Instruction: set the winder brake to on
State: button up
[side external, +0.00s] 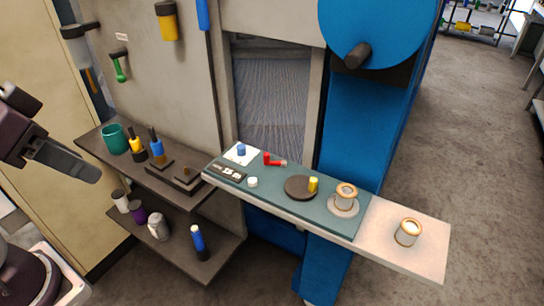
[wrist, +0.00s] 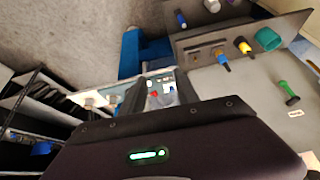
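A teal control panel (side external: 278,192) lies on a narrow shelf in front of the blue machine. I cannot tell which control is the winder brake, and no setting mark is readable. The red lever also shows in the wrist view (wrist: 154,93). My gripper (side external: 92,172) is left of the panel, well apart from it. In the wrist view its fingers (wrist: 161,78) stand apart with nothing held.
Two spools (side external: 346,196) (side external: 408,232) stand toward the shelf's right end. Left of the panel, a dark shelf (side external: 120,160) holds a green cup (side external: 115,138) and yellow and blue-handled tools. A lower shelf (side external: 215,256) holds cans and a bottle. A large blue wheel (side external: 385,20) is above.

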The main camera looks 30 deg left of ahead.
jog(key=w+d+r+m, duration=0.1)
jog(key=w+d+m, duration=0.15)
jog(key=w, duration=0.75)
jog(key=m+g+h, duration=0.2)
jog(key=m+h, duration=0.1)
jog(key=m, duration=0.3)
send_near(267, 154)
jog(key=f, duration=0.1)
jog(key=shift+n, duration=0.25)
jog(key=x, duration=0.7)
jog(key=shift+w+d, duration=0.1)
jog(key=shift+w, duration=0.1)
jog(key=shift+d+f, duration=0.1)
jog(key=shift+f, duration=0.15)
jog(key=shift+c, duration=0.4)
grip_shut()
